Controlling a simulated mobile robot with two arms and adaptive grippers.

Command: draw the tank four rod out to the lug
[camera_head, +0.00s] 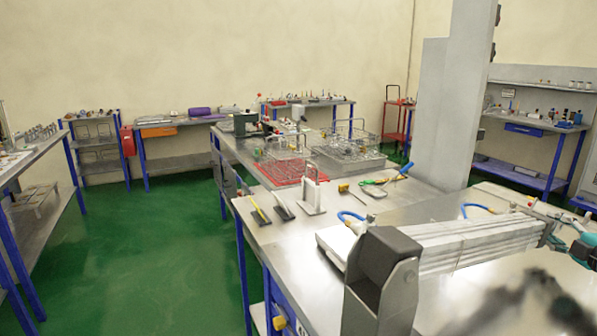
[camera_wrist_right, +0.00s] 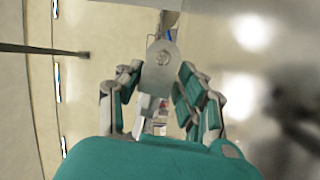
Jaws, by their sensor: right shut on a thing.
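My right gripper (camera_head: 566,238) shows at the right edge of the head view, its teal and grey parts beside the far end of a bank of long pale grey bodies (camera_head: 475,246). In the right wrist view, the fingers of this gripper (camera_wrist_right: 160,88) stand either side of a flat metal end piece (camera_wrist_right: 160,66) with a rounded tip and a small hole. The gripper is shut on this piece. I cannot tell which tank it belongs to. A large dark grey bracket (camera_head: 382,268) with a hole in its side plate stands at the near left end of the bank. My left gripper is not in view.
The steel bench (camera_head: 300,240) carries a wire basket on a red tray (camera_head: 285,172), another basket (camera_head: 350,150), a white stand (camera_head: 311,190) and hand tools. A grey column (camera_head: 450,110) stands behind. Green floor is clear at left.

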